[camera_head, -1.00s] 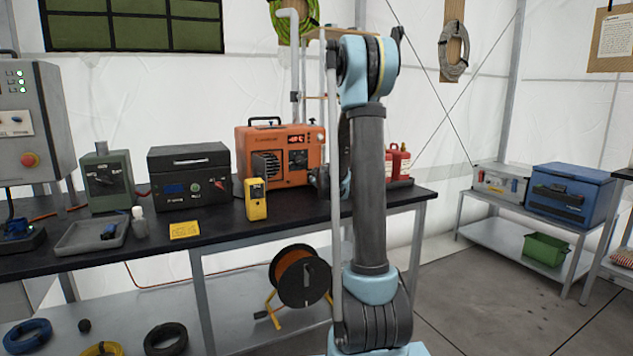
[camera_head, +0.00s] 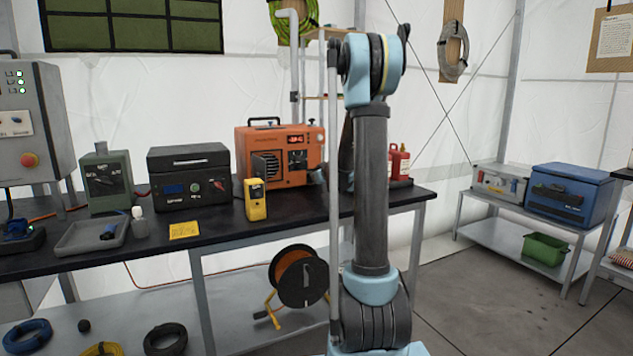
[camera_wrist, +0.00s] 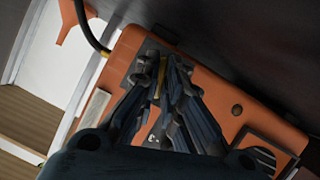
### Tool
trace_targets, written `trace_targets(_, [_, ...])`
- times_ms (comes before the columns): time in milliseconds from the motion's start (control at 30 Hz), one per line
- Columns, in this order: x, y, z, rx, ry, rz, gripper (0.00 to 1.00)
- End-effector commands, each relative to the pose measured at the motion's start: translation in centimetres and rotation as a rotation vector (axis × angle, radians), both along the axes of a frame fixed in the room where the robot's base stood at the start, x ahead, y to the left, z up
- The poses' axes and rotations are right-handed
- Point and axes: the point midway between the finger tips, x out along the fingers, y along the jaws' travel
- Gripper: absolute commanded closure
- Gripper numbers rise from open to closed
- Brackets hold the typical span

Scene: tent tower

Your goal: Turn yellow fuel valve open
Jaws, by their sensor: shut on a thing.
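A small yellow piece, seemingly the fuel valve (camera_wrist: 161,82), shows between the fingers of my gripper (camera_wrist: 163,70), over a dark plate on the casing. The fingers are closed in on it, and most of it is hidden by them. The valve's angle cannot be made out. In the head view my gripper is mostly hidden behind my arm.
A yellow handheld meter (camera_head: 255,199) stands in front of the generator. A red can (camera_head: 398,162) is right of my arm. A black box (camera_head: 188,175) and a grey tray (camera_head: 88,238) lie left. A dark cable (camera_wrist: 88,30) runs beside the casing.

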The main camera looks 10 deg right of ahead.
Motion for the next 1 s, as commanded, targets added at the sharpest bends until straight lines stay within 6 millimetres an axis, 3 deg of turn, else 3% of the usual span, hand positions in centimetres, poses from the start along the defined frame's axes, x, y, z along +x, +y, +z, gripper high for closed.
trace_targets(1000, [0.37, -0.51, -0.10, 0.874, 0.283, -0.001, 1.00])
